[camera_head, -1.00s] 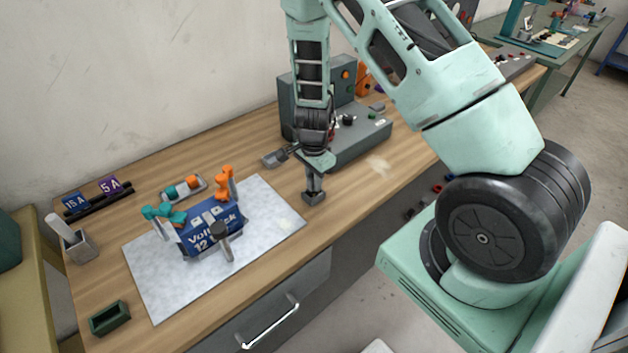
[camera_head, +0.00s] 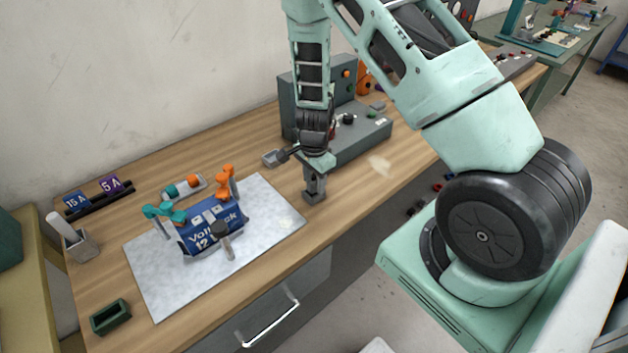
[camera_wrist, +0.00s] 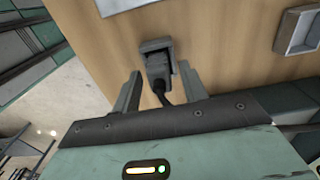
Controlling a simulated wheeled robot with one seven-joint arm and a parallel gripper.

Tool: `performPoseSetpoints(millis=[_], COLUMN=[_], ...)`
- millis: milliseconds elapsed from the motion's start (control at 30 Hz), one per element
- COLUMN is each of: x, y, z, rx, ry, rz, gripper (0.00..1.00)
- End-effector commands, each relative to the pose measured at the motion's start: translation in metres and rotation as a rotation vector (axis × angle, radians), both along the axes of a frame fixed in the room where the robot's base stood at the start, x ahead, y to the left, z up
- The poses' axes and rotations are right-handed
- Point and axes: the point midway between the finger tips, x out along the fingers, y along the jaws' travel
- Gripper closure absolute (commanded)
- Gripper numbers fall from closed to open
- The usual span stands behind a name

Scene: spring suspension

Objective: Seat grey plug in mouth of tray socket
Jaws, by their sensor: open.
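In the wrist view, a dark grey plug (camera_wrist: 157,65) with a black cable stands between the two fingers of my gripper (camera_wrist: 160,82). A lighter grey rectangular part (camera_wrist: 155,45) shows at its far end; I cannot tell whether it belongs to the plug or to something under it. My gripper is open, with some gap to the plug. In the head view my gripper (camera_head: 313,182) points down over the right part of the bench, just above the small grey block there. A grey open-topped tray (camera_wrist: 300,30) lies apart from the plug; it also shows in the head view (camera_head: 274,158).
A white mat (camera_head: 160,290) carries a blue battery (camera_head: 208,228) with teal and orange clamps. A grey control console (camera_head: 360,135) stands close behind my gripper. A green box (camera_head: 110,317) sits front left. Bare wood lies between mat and console.

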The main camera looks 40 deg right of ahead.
Motion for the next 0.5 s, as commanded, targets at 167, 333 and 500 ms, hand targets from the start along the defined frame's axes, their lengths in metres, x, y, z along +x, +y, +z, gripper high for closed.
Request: performPoseSetpoints(millis=[167, 333, 500], x=[0.002, 0.002, 0.001], y=[0.001, 0.001, 0.001], z=[0.032, 0.069, 0.098], rx=[-0.001, 0.0, 0.0], ry=[-0.006, -0.006, -0.004], rz=[0.003, 0.004, 0.003], gripper=[0.57, 0.57, 0.57])
